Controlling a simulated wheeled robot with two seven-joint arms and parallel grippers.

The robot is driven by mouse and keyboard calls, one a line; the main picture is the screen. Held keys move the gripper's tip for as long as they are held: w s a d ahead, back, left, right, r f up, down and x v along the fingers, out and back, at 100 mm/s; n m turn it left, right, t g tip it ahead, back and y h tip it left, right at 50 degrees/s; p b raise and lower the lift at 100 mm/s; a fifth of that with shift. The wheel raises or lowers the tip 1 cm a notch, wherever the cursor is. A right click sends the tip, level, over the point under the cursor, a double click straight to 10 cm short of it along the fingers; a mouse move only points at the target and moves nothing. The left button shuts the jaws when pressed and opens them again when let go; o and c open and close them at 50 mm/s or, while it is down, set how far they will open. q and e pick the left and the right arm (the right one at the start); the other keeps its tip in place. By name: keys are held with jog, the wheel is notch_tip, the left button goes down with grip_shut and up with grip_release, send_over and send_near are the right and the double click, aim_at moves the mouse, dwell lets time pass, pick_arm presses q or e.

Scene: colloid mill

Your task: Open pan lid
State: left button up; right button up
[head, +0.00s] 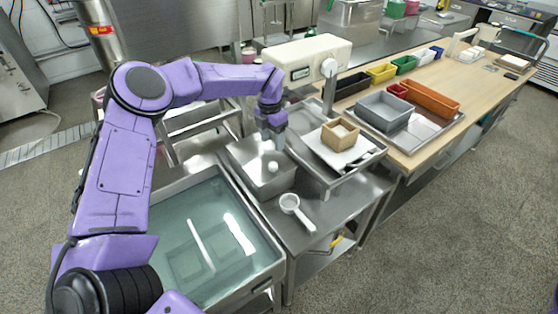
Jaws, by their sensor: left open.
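The steel rectangular pan (277,188) stands on a metal side table, just right of the water-filled basin. Its flat steel lid (250,158) appears to lie on top, with a small pale knob (272,167) near the middle. My left gripper (274,146) is open and points down over the back part of the lid, close to the knob. It holds nothing that I can see. Its fingertips are small here, and I cannot tell whether they touch the lid. My right gripper is out of view.
A white ladle-like scoop (295,210) lies in front of the pan. A brown box (339,134) sits on a white machine plate to the right. The basin (273,270) is at left. Grey, orange and other bins (383,112) stand on the wooden counter.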

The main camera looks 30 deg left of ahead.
pick_arm(q)
jog(key=p, duration=0.2)
send_over(273, 165)
jog(key=f, duration=0.2)
jog(key=s+f, duration=0.1)
jog(key=f, duration=0.1)
jog(key=shift+f, duration=0.15)
jog(key=f, duration=0.1)
jog(key=w+f, duration=0.1)
jog(key=f, duration=0.3)
jog(key=shift+w+p, duration=0.25)
jog(key=shift+p, duration=0.15)
jog(key=shift+a+f, duration=0.1)
jog(key=shift+f, duration=0.1)
jog(key=shift+s+r, duration=0.15)
jog(key=shift+s, duration=0.2)
jog(key=shift+w, duration=0.15)
grip_shut()
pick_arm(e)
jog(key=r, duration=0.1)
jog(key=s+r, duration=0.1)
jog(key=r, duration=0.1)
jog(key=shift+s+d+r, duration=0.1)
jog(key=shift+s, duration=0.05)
